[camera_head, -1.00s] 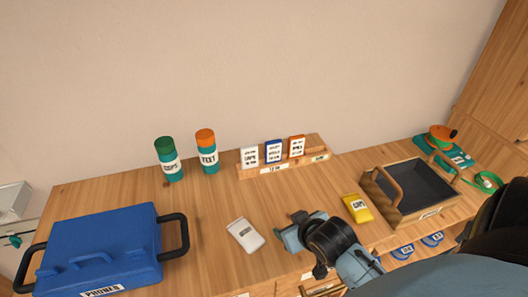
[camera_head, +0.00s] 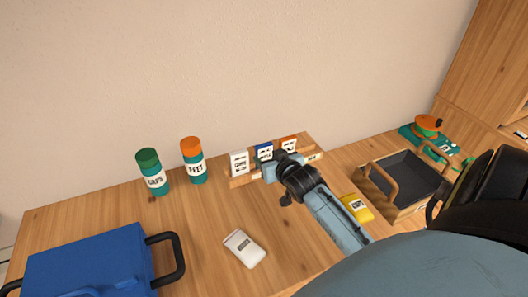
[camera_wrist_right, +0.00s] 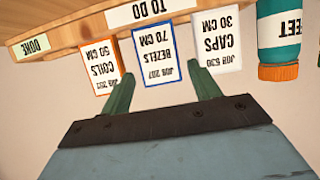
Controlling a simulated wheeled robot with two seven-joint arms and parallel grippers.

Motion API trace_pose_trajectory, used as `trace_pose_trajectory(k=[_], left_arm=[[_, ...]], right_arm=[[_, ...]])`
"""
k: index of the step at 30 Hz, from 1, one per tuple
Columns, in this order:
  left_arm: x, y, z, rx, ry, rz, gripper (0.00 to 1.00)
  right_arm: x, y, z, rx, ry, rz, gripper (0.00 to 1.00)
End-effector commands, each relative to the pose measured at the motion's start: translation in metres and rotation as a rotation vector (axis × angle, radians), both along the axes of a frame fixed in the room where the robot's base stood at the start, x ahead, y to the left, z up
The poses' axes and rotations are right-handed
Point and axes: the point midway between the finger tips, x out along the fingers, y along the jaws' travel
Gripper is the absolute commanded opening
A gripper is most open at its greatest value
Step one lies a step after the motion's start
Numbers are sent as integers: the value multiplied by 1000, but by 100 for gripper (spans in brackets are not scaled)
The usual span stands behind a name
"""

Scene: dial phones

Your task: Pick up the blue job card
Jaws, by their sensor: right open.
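The blue-edged job card (camera_head: 264,151) stands in the wooden card rack (camera_head: 240,182), between a white-edged and an orange-edged card. My right gripper (camera_head: 268,166) is at the front of the rack, partly covering the blue card. In the wrist view its open fingers (camera_wrist_right: 165,84) lie either side of the blue card's upper end, with nothing gripped. I cannot tell how far the fingertips reach around the card. My left gripper is not in view.
The white-edged card (camera_wrist_right: 216,42) and orange-edged card (camera_wrist_right: 101,66) stand close to the fingers. Two bottles, green-capped (camera_head: 153,172) and orange-capped (camera_head: 194,161), stand left of the rack.

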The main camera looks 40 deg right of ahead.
Motion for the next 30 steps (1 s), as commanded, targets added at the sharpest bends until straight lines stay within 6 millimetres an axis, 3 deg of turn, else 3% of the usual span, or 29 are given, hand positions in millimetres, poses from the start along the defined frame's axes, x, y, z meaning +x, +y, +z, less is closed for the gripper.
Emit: trace_pose_trajectory(k=[9, 20, 27, 30], left_arm=[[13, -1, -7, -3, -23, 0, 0], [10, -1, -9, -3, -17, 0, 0], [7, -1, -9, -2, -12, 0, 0], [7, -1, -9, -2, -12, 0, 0]], right_arm=[[38, -13, -12, -1, -2, 1, 62], [46, -16, -15, -1, 0, 1, 62], [46, -16, -15, -1, 0, 1, 32], [46, -16, -15, -1, -1, 1, 28]])
